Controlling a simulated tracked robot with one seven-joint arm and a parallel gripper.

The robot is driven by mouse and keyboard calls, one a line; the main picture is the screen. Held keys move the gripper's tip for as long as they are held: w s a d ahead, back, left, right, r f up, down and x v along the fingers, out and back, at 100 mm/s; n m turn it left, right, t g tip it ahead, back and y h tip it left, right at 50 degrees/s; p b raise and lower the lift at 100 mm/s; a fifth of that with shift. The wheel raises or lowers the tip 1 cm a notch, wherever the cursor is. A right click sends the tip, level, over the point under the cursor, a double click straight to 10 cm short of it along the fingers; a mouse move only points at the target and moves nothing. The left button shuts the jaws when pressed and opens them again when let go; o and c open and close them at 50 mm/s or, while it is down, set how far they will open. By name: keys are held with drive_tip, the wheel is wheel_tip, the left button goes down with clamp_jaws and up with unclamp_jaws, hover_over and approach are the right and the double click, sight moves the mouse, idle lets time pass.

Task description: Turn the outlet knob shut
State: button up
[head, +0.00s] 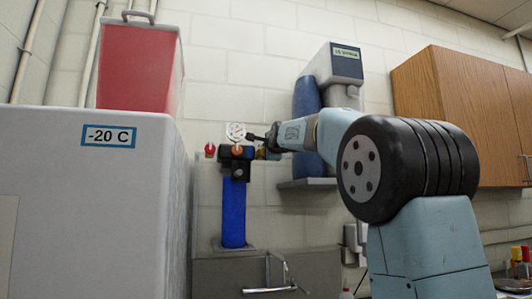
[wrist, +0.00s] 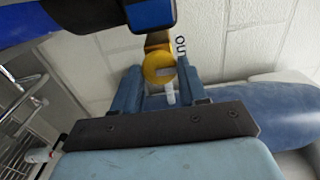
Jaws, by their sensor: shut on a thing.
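The filter unit has a blue upright canister (head: 233,212) under a dark head on the wall, left of centre in the head view. The outlet knob (wrist: 157,68) is yellow and round with a pale handle, beside a label of which "OU" shows in the wrist view. My gripper (wrist: 160,88) has one finger on each side of this knob and is shut on it. In the head view my gripper (head: 269,150) reaches the right side of the filter head, where the knob is mostly hidden.
A grey freezer marked "-20 C" (head: 90,200) stands close on the left.

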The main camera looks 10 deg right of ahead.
drive_tip(key=shift+w+d+f, duration=0.1)
drive_tip(key=shift+d+f, duration=0.05)
drive_tip(key=shift+f, duration=0.2)
drive_tip(key=o, duration=0.9)
drive_tip(key=shift+o, duration=0.5)
drive_tip(key=shift+r, duration=0.2)
drive_tip(key=shift+s, duration=0.2)
drive_tip(key=s, duration=1.3)
drive_tip(key=shift+s, duration=0.25)
